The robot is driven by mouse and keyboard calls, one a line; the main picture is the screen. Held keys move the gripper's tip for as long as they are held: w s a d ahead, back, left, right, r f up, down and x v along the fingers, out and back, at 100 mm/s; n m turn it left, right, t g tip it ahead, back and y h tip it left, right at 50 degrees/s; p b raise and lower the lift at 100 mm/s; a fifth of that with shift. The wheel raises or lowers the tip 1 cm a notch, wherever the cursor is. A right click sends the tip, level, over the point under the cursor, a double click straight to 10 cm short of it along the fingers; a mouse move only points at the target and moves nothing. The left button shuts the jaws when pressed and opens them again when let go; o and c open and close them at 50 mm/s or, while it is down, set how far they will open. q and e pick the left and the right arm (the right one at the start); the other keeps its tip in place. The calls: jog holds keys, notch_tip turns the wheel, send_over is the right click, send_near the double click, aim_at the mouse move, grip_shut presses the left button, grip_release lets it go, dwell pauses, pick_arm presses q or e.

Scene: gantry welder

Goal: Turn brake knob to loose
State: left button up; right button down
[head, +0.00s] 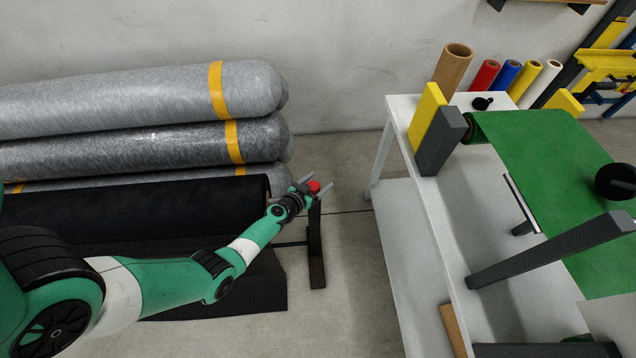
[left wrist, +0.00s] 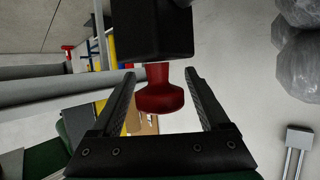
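The red brake knob (head: 313,187) is on the stand (head: 316,250) at the end of the black roll in the head view. In the left wrist view the red knob (left wrist: 158,92) sticks out from a dark block (left wrist: 152,30). My left gripper (head: 318,183) is at the knob, with its two fingers open on either side of it. The left wrist view shows a gap between the knob and each finger of the gripper (left wrist: 160,72). My right gripper is not in view.
Grey wrapped rolls (head: 140,95) with yellow bands are stacked behind the black roll (head: 150,208). A white table (head: 415,185) with green sheet (head: 535,160) stands on the right. Bare floor (head: 355,270) lies between the stand and the table.

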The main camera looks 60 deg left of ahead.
pick_arm(q)
grip_shut()
